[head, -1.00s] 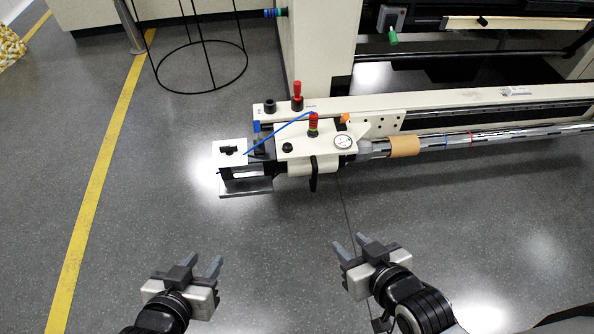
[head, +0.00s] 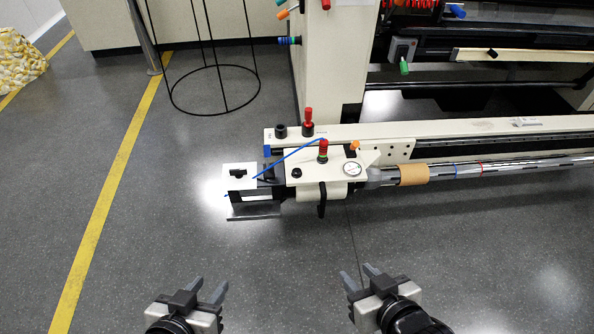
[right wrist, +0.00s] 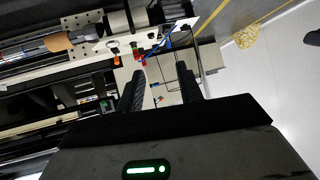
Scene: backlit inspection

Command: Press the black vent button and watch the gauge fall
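A black button (head: 296,173) sits on the cream valve plate (head: 325,178) of the machine's end unit; the frames do not show whether it is pressed. A round white-faced gauge (head: 352,169) is on the plate's right side; its reading is too small to tell. A red knob (head: 323,150) stands between them. My left gripper (head: 208,288) is open and empty, in front of the unit to the lower left. My right gripper (head: 358,274) is open and empty, in front to the lower right; its spread fingers also show in the right wrist view (right wrist: 160,90). Both are apart from the machine.
Another red knob (head: 308,120) and a black knob (head: 280,131) stand on the beam behind. A blue hose (head: 290,158) crosses to a white box (head: 237,172). A roller with a cardboard core (head: 413,175) extends right. A wire stand (head: 214,90) is behind. The floor between is clear.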

